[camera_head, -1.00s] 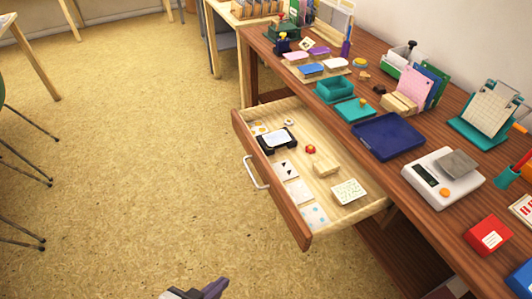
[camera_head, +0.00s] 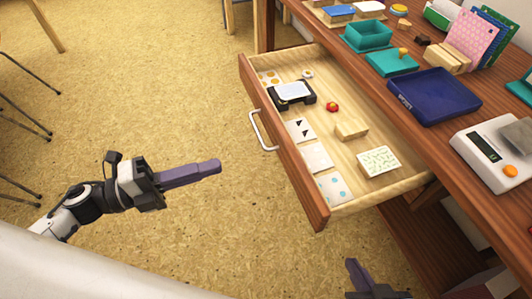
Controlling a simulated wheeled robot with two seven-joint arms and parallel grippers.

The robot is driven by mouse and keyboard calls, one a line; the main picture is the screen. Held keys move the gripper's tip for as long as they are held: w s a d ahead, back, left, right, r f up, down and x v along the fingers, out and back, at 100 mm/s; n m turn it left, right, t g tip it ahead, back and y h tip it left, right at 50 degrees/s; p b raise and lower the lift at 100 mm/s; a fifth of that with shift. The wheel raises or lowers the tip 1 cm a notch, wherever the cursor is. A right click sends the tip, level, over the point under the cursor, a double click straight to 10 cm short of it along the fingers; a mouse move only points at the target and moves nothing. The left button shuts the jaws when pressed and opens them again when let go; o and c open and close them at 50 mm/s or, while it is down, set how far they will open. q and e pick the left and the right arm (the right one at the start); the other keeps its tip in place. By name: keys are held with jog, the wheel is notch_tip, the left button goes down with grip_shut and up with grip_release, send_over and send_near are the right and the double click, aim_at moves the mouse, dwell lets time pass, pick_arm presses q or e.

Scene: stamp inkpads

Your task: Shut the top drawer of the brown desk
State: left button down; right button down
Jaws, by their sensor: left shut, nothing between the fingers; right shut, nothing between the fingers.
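The top drawer (camera_head: 282,145) of the brown desk (camera_head: 400,92) is pulled well out, with its brown front panel and silver handle (camera_head: 262,131) facing left. My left gripper (camera_head: 217,166) is shut and empty over the floor, left of the drawer front and below the handle, pointing right and apart from it. My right gripper (camera_head: 354,265) shows at the bottom edge, shut and empty, below the drawer's near corner. Most of the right arm is out of view.
On the desk stand a blue tray (camera_head: 436,97), a teal box (camera_head: 367,36) and a scale (camera_head: 490,150).

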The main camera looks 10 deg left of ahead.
aim_at(282, 146)
pick_arm(q)
jog(key=x, duration=1.3)
jog(key=shift+a, duration=0.1)
jog(key=shift+w+r, duration=0.1)
